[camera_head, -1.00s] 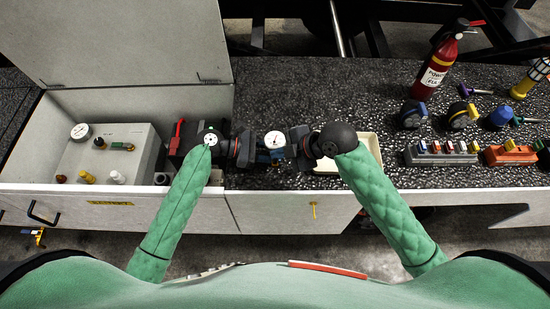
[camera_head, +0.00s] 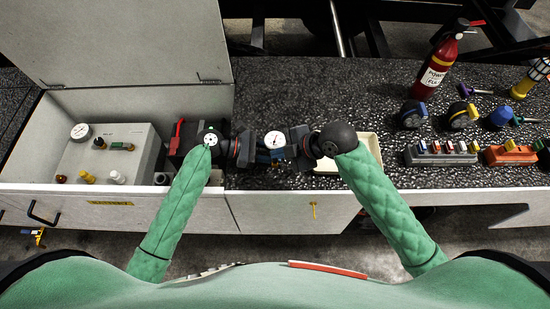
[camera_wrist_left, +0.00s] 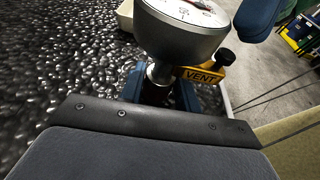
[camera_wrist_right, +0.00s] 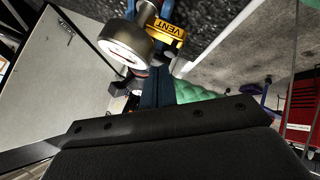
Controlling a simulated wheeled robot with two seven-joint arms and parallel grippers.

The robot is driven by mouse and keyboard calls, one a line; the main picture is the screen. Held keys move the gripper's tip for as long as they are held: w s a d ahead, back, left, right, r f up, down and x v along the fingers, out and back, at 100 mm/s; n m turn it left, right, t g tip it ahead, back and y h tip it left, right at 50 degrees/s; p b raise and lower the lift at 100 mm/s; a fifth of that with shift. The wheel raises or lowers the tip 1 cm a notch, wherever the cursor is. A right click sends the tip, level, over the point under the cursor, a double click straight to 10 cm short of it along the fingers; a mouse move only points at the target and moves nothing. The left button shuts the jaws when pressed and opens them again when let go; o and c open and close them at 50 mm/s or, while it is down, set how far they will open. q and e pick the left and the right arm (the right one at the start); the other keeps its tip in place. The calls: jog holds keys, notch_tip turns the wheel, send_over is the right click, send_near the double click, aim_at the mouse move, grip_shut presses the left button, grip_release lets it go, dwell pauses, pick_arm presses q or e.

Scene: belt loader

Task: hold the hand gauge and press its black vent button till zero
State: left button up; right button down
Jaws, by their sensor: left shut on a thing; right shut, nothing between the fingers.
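The hand gauge (camera_head: 275,139) has a round white dial and is held above the counter between my two grippers. My left gripper (camera_head: 261,156) is shut on it; the left wrist view shows the blue fingers (camera_wrist_left: 158,92) around the stem below the grey gauge body (camera_wrist_left: 183,32). A yellow VENT label (camera_wrist_left: 200,75) juts from the stem, with the black vent button (camera_wrist_left: 222,59) at its end. My right gripper (camera_wrist_right: 158,88) is shut and empty. Its blue tip (camera_wrist_left: 258,18) is close to the button; I cannot tell whether they touch. The needle reading is too small to tell.
A cream tray (camera_head: 371,150) lies behind my right gripper. A red extinguisher (camera_head: 437,65), several dark round fittings and a grey block (camera_head: 441,154) with coloured levers stand to the right. An open case (camera_head: 47,120) with a grey panel is at left. The counter's back middle is clear.

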jog(key=shift+f, duration=0.1)
dwell(0.6)
jog(key=shift+f, duration=0.3)
jog(key=shift+f, duration=0.45)
dwell(1.5)
jog(key=shift+r, duration=0.85)
jog(key=shift+r, duration=0.15)
notch_tip(320, 180, up, 5)
jog(key=shift+f, duration=0.1)
dwell(0.5)
dwell(0.8)
